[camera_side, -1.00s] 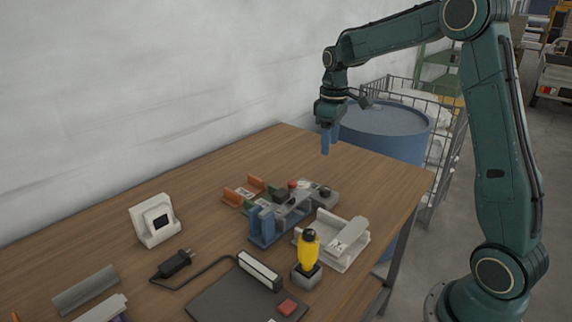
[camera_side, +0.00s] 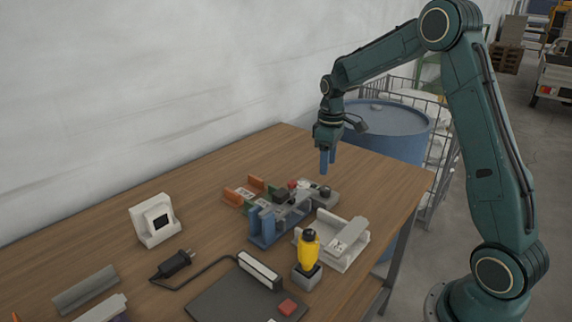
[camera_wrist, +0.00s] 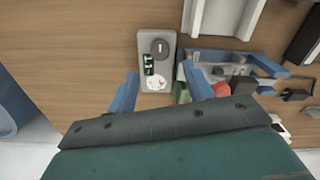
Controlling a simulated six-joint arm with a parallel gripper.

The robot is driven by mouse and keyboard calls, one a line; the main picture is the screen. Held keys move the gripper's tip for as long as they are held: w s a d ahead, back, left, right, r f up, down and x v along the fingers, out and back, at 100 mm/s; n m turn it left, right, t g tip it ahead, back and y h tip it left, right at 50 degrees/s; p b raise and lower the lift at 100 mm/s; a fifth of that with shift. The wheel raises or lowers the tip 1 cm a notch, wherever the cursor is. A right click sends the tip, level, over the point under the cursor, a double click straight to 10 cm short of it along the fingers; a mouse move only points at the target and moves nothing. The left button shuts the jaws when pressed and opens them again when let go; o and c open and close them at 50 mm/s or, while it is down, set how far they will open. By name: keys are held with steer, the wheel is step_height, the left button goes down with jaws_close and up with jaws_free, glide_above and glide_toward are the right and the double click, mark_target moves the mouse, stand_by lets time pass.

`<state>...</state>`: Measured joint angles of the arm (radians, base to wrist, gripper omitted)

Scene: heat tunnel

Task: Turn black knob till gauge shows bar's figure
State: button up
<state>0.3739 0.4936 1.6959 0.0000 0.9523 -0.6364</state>
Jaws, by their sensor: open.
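The black knob (camera_wrist: 160,46) sits at the far end of a grey panel (camera_wrist: 143,44), with a pale line across its top. In the side view the knob (camera_side: 325,191) is below my gripper (camera_side: 328,165). A small dark display with green marks (camera_wrist: 149,65) lies between the knob and a white round dial (camera_wrist: 155,83); their readings are too small to make out. I cannot make out which thing is the bar.
A blue fixture (camera_side: 265,226) and a white holder (camera_side: 334,243) stand close to the panel. A yellow tool (camera_side: 309,250) stands upright in front. A white stand (camera_side: 153,220) and a black plug (camera_side: 173,264) are at left. The back of the wooden table (camera_side: 290,145) is clear.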

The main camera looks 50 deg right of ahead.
mark_target(326, 188)
step_height(326, 188, down, 8)
steer(key=shift+f, duration=0.15)
stand_by(0.3)
steer(key=c, duration=1)
